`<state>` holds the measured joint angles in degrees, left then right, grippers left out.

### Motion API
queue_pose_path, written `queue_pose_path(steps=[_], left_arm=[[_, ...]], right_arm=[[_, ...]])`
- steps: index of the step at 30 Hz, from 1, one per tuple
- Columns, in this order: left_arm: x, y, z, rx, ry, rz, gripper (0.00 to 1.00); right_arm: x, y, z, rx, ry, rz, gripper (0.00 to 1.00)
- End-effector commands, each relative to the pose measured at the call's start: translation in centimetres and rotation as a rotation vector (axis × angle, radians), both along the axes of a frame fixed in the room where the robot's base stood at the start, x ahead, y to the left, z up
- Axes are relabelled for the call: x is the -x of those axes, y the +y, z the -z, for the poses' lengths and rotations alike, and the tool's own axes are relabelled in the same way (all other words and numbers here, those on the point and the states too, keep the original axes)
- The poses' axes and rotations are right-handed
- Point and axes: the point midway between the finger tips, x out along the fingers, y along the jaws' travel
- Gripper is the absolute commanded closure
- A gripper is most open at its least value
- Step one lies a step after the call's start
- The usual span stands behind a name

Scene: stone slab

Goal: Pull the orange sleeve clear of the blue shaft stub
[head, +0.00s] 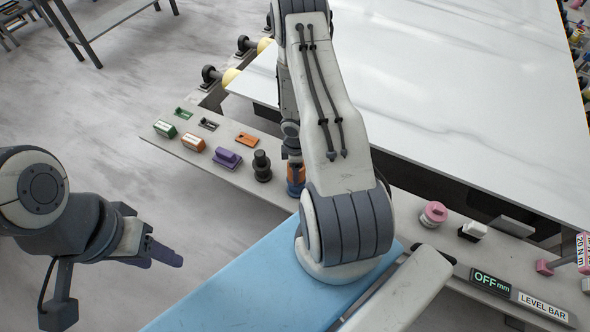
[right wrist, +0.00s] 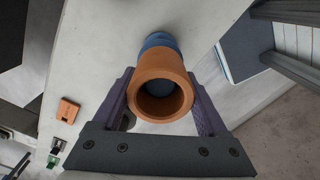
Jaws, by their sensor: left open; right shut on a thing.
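The orange sleeve (right wrist: 165,72) is a hollow ring with its open end toward the camera in the right wrist view. The blue shaft stub (right wrist: 158,40) shows just past its far end, in line with it. I cannot tell how far the stub reaches inside. My right gripper (right wrist: 163,100) is shut on the sleeve, a finger on each side. In the head view the sleeve (head: 297,174) is partly hidden by my right arm, above the blue stub (head: 294,190). My left gripper (head: 160,253) is open and empty at lower left, well away from the sleeve.
A black knobbed part (head: 262,166), a purple block (head: 227,159) and several green and orange blocks stand on the grey ledge left of the sleeve. A pink knob (head: 433,214) stands to the right. The large white slab (head: 450,90) lies behind.

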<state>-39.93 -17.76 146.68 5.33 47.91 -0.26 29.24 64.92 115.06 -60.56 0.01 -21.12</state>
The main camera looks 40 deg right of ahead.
Motion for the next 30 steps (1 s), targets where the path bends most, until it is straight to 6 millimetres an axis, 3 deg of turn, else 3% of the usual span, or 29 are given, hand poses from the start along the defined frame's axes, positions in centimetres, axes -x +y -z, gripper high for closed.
queue_pose_path(steps=[30], left_arm=[[0.0, 0.0, -4.3, 0.0, 0.0, 0.003, 0.5]], right_arm=[[0.0, 0.0, -4.3, 0.0, 0.0, -0.001, 0.85]])
